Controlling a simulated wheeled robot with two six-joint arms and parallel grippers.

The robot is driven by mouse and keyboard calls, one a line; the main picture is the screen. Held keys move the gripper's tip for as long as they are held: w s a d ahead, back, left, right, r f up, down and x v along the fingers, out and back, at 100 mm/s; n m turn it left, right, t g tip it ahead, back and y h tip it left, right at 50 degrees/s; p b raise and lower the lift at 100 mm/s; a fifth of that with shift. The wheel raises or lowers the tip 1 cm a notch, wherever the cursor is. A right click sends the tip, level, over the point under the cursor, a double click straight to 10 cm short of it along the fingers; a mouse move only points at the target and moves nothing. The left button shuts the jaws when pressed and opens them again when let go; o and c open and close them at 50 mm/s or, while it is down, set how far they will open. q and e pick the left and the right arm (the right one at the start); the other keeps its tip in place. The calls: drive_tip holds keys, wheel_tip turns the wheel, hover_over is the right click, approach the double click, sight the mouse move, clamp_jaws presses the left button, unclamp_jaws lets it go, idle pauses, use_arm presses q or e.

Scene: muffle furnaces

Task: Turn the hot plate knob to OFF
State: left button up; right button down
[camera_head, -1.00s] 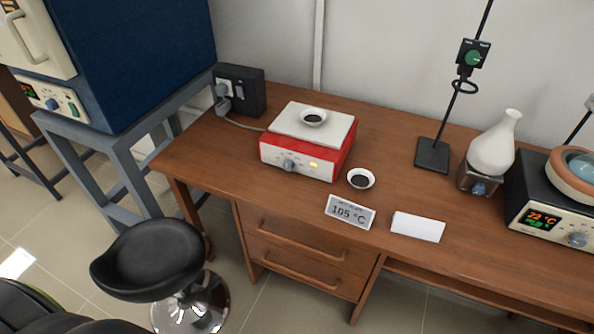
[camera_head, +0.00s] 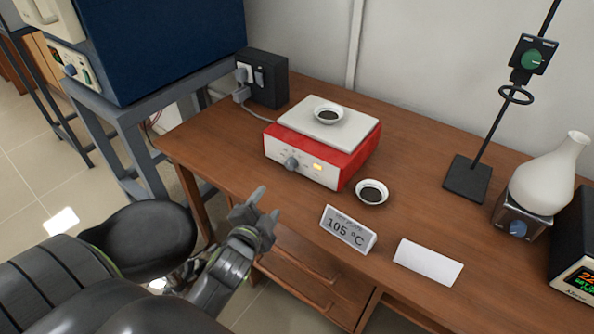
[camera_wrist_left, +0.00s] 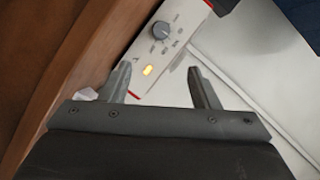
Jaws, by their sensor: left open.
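The hot plate (camera_head: 358,170) is a red box with a white top, standing on the wooden desk. Its grey knob (camera_head: 291,163) sits on the white front panel, left of a lit amber light. A small dish with dark contents (camera_head: 328,115) rests on its top. My left gripper (camera_head: 267,204) is open and empty, in front of the hot plate near the desk's front edge and apart from the knob. In the left wrist view, the knob (camera_wrist_left: 161,30) shows beyond the open fingers (camera_wrist_left: 162,82), above the amber light. My right gripper is not in view.
A second dish (camera_head: 372,192), a 105 °C sign (camera_head: 347,231) and a white card (camera_head: 428,262) lie right of the hot plate. A stand (camera_head: 467,178) and a white flask (camera_head: 545,180) are farther right. A black stool (camera_head: 140,240) stands at the left front.

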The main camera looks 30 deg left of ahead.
sight(289, 166)
use_arm(q)
drive_tip(key=x, duration=1.7)
drive_tip(key=shift+w, duration=0.1)
